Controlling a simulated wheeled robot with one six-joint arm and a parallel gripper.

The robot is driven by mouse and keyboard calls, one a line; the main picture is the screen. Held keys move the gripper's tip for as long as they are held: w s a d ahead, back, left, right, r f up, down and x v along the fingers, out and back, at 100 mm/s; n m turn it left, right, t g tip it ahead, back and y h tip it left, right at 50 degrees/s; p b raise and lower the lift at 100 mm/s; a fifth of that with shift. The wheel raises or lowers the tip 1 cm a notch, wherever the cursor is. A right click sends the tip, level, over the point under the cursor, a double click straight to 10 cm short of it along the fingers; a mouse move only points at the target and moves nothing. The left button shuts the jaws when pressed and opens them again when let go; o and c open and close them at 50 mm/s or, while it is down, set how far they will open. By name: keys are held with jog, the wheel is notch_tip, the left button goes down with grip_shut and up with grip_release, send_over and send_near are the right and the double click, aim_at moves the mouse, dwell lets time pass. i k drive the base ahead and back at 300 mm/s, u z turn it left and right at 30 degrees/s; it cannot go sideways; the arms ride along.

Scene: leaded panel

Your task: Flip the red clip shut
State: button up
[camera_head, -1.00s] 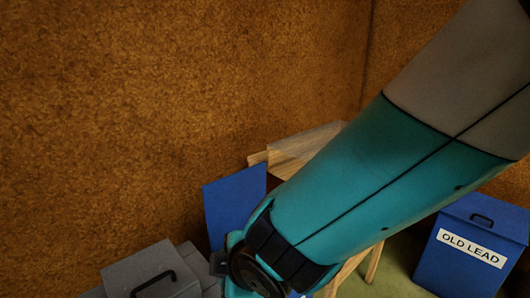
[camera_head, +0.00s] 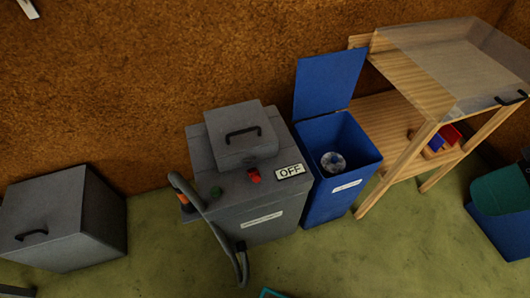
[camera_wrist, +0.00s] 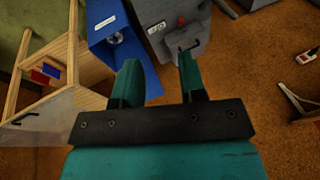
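A small red piece (camera_head: 254,175), which may be the red clip, sits on top of the grey machine (camera_head: 273,222), beside an OFF label (camera_head: 290,171). Its shape is too small to tell, or whether it is open or shut. In the wrist view a red spot (camera_wrist: 181,20) shows on the grey machine (camera_wrist: 163,14), beyond my fingertips. My gripper (camera_wrist: 158,76) is open and empty, its two teal fingers well apart, clear of the machine. The head view does not show the gripper.
A blue bin (camera_head: 317,205) with its lid up stands right of the machine. A wooden stand (camera_head: 405,150) with a clear cover (camera_head: 455,62) is farther right. A grey box (camera_head: 62,222) stands left. A hose (camera_head: 222,238) hangs at the machine's front. Green floor lies open in front.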

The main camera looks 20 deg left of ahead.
aim_at(253, 173)
jog(key=z, duration=0.55)
jog(key=k, duration=1.25)
jog(key=u, duration=0.2)
jog(key=i, duration=0.75)
jog(key=u, duration=0.65)
